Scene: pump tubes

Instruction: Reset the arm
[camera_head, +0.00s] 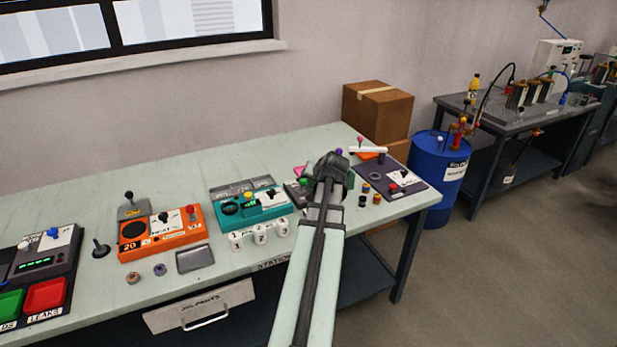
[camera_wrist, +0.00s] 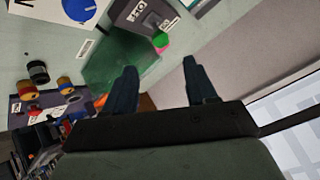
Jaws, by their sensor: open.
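My gripper (camera_wrist: 163,88) shows in the wrist view with its two dark fingers spread apart and nothing between them. In the head view my arm reaches from the bottom edge over the right part of the table, and its dark wrist hides what lies beneath it. The fingertips cannot be made out clearly in the head view. The pale green table (camera_head: 100,200) carries the stations. A teal station (camera_head: 248,205) stands just left of my wrist, and a dark purple panel (camera_head: 398,185) lies to its right.
An orange station (camera_head: 160,235) and a dark station with green and red trays (camera_head: 45,295) stand further left. Several small cylinders (camera_head: 364,194) stand right of my wrist. Cardboard boxes (camera_head: 378,108) and a blue drum (camera_head: 437,180) stand beyond the table. The table's left rear is clear.

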